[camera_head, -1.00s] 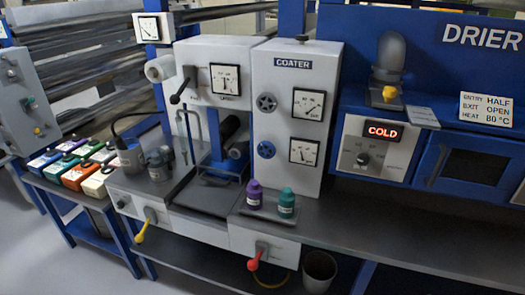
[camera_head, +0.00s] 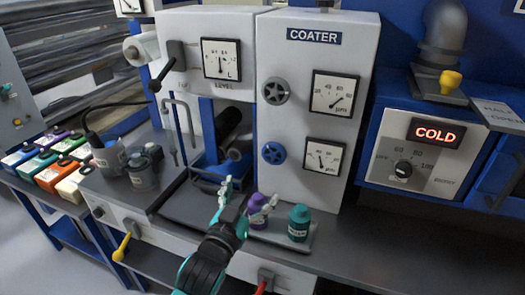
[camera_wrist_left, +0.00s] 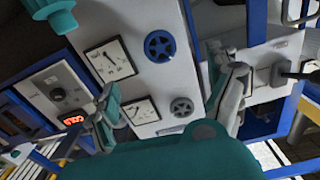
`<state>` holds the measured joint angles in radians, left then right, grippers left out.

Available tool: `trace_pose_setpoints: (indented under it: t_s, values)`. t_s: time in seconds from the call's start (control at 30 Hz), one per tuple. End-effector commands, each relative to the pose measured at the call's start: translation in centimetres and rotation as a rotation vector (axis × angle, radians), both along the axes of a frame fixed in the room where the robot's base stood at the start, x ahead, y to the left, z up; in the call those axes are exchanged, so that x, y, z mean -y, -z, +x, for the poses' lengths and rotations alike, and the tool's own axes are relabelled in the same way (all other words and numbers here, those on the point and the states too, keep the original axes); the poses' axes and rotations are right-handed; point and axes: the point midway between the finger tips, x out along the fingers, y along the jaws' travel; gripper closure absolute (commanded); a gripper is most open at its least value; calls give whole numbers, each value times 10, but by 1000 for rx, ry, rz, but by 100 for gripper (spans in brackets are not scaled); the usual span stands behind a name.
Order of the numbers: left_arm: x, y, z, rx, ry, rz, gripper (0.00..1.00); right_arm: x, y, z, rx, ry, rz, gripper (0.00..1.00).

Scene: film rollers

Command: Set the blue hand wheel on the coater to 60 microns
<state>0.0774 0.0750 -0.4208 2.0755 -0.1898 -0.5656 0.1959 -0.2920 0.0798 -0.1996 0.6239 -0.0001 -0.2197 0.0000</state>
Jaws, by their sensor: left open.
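The blue hand wheel (camera_head: 273,153) is on the front of the white-grey coater (camera_head: 300,70), below a grey hand wheel (camera_head: 276,91). A round-needle dial in a square frame (camera_head: 323,157) sits to its right; its reading is too small to tell. The left wrist view shows the blue wheel (camera_wrist_left: 159,46) turned over, with that dial (camera_wrist_left: 111,60) beside it. My left gripper (camera_head: 248,194) is open and empty, its fingers pointing up below the blue wheel, apart from it. In the left wrist view its fingers (camera_wrist_left: 170,105) spread to either side. My right gripper is not in view.
A purple bottle (camera_head: 257,212) stands just behind my left gripper, partly hidden, with a teal bottle (camera_head: 299,222) to its right. The drier's COLD display (camera_head: 435,132) is at the right. Grey pots (camera_head: 143,171) stand on the bench at the left.

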Motion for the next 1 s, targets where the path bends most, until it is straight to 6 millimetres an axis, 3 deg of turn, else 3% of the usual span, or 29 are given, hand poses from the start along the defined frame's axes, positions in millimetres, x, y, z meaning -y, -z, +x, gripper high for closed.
trace_pose_setpoints:
  t_s: [0.17, 0.33, 0.7, 1.0]
  values:
    - [6, -4, 18, 4, 0, -1, 11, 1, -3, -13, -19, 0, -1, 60]
    - [17, -4, 52, 4, 0, 0, 11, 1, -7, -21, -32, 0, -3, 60]
    - [41, -3, 124, 2, -1, -1, 11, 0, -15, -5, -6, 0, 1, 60]
    - [52, -1, 158, 2, 0, -1, 11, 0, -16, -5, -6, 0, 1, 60]
